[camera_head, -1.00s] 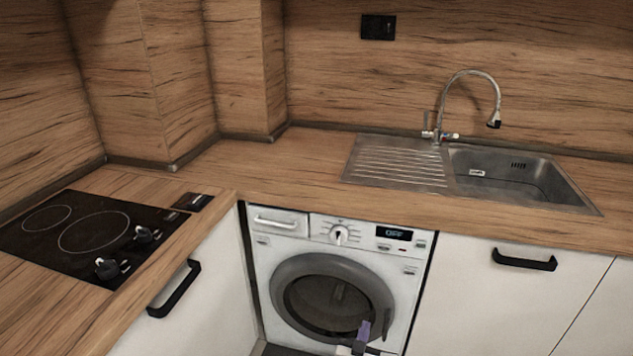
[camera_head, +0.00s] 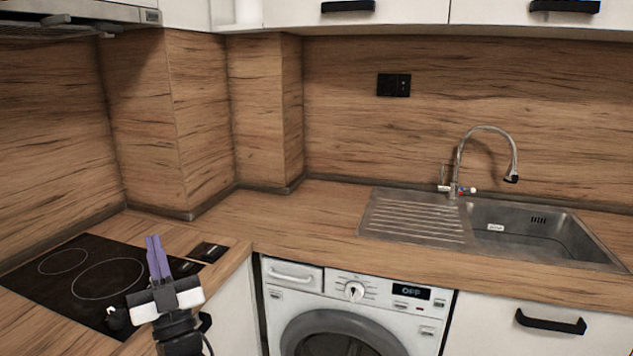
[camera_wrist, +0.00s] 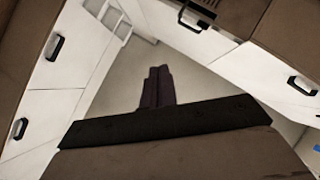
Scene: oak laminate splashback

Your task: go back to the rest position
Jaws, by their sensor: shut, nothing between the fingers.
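My gripper (camera_head: 153,240) shows at the lower left in the head view, with purple fingers pointing up and a white and black body below. Its fingers are together and empty. In the picture it overlaps the right part of the black hob (camera_head: 72,290) and hides some of its knobs. In the wrist view the dark fingers (camera_wrist: 157,70) are side by side, with the floor behind them and nothing between them.
A washing machine (camera_head: 350,312) with its display reading OFF stands under the wooden counter (camera_head: 300,235). A steel sink (camera_head: 535,232) with a curved tap (camera_head: 487,130) is at the right. White wall cabinets (camera_head: 400,12) hang above. The counter between hob and sink is clear.

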